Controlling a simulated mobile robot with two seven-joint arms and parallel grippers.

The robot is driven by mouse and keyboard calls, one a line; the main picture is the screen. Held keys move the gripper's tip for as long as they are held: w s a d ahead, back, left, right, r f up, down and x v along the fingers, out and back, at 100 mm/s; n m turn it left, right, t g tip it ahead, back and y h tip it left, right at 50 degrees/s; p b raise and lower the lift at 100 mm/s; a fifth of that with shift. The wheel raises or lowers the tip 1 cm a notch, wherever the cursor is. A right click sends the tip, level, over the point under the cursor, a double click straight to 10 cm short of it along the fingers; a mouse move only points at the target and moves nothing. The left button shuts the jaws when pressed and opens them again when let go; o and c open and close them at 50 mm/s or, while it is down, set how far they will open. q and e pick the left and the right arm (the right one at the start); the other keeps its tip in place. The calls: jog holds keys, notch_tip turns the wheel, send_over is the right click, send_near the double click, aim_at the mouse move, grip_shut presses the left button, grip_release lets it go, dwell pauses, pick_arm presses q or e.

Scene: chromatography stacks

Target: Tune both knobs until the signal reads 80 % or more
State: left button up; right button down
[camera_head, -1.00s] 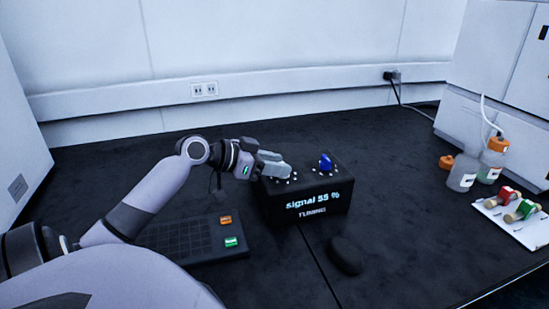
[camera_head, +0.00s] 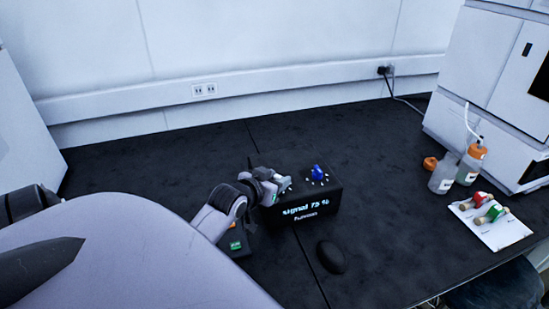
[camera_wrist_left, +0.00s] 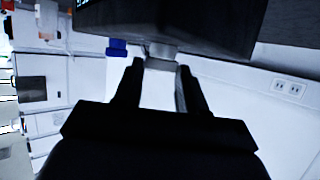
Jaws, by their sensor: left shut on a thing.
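The black tuning box (camera_head: 328,203) stands on the dark bench, and its front display reads "signal 75 %". The blue knob (camera_head: 318,173) sits on the right of its top, with nothing touching it; it also shows in the left wrist view (camera_wrist_left: 117,47). My left gripper (camera_head: 282,184) is at the left of the box top, shut on the left knob. In the left wrist view that grey knob (camera_wrist_left: 161,51) lies between the fingertips. In the head view the fingers mostly hide it. My right gripper is in neither view.
A black mouse-like object (camera_head: 331,257) lies in front of the box. Bottles (camera_head: 444,173) and a white tray (camera_head: 490,233) with red and green-capped items stand at right.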

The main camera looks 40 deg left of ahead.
pick_arm(q)
jog(key=shift+d+n+y, duration=0.15)
jog(key=shift+n+y, duration=0.45)
jog(key=shift+y, duration=0.1)
jog(key=o, duration=1.1)
jog(key=shift+c, duration=0.2)
jog(key=v, duration=0.7)
